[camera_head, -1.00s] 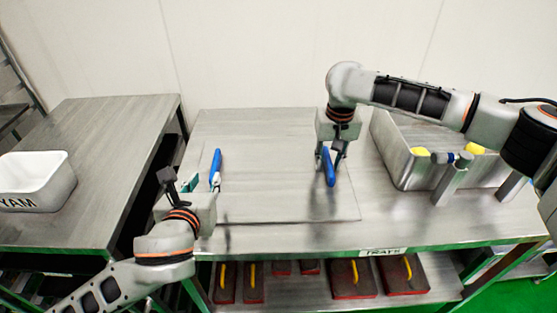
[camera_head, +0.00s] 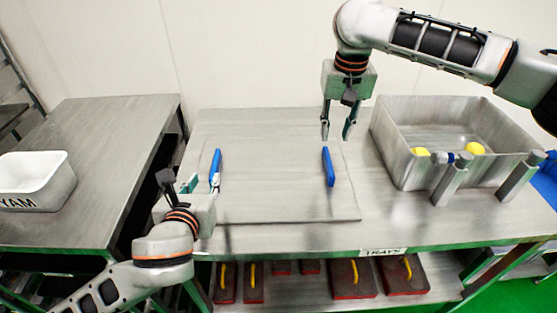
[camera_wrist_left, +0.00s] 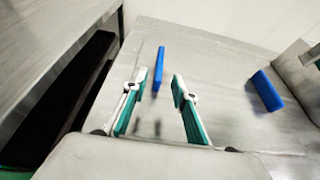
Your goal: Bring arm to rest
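My left gripper (camera_head: 202,182) is over the left end of the flat metal tray (camera_head: 270,205), close to the left blue handle (camera_head: 216,163). In the left wrist view its two fingers (camera_wrist_left: 155,95) are apart with nothing between their pads, and the left blue handle (camera_wrist_left: 158,70) lies ahead of them. My right gripper (camera_head: 338,132) hangs above the table, behind the right blue handle (camera_head: 328,167). Its fingers point down, are apart and hold nothing. The right blue handle also shows in the left wrist view (camera_wrist_left: 267,91).
A deep metal bin (camera_head: 407,171) with yellow items stands at the right, with grey posts (camera_head: 451,180) before it. A white YAM tub (camera_head: 37,180) is on the left table (camera_head: 100,140). Trays with yellow handles (camera_head: 352,278) lie on the lower shelf. A wall stands behind.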

